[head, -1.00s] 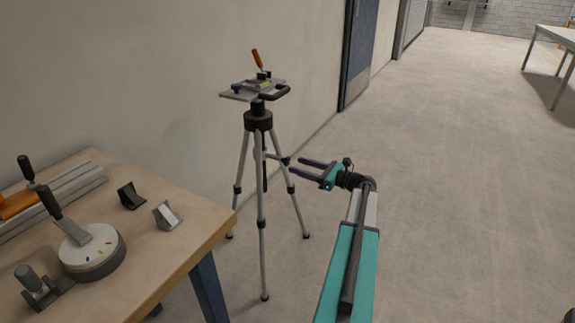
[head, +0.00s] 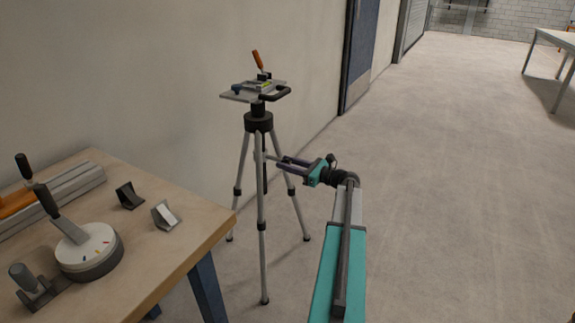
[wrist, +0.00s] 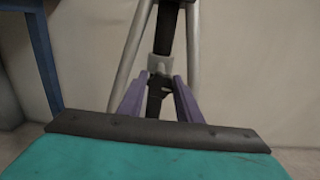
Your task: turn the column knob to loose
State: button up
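The tripod (head: 258,122) stands on the floor between the workbench and my arm, its centre column running down between its legs. My gripper (head: 272,160) reaches from the right, its fingers at the tripod's column below the dark collar. In the wrist view the two purple fingers of my gripper (wrist: 159,78) are apart. A dark part that looks like the column knob (wrist: 159,84) shows between them, below a grey collar (wrist: 160,65). I cannot tell whether either finger touches it. In the head view the fingers and a leg hide the knob.
A tilting plate (head: 240,97) with an orange-handled tool (head: 258,60) sits on top of the tripod. A wooden workbench (head: 190,235) with a round dial base (head: 90,262) stands at the left. The wall is close behind the tripod.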

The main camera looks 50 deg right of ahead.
jog(key=c, duration=0.3)
jog(key=shift+a, duration=0.15)
jog(key=shift+c, duration=1)
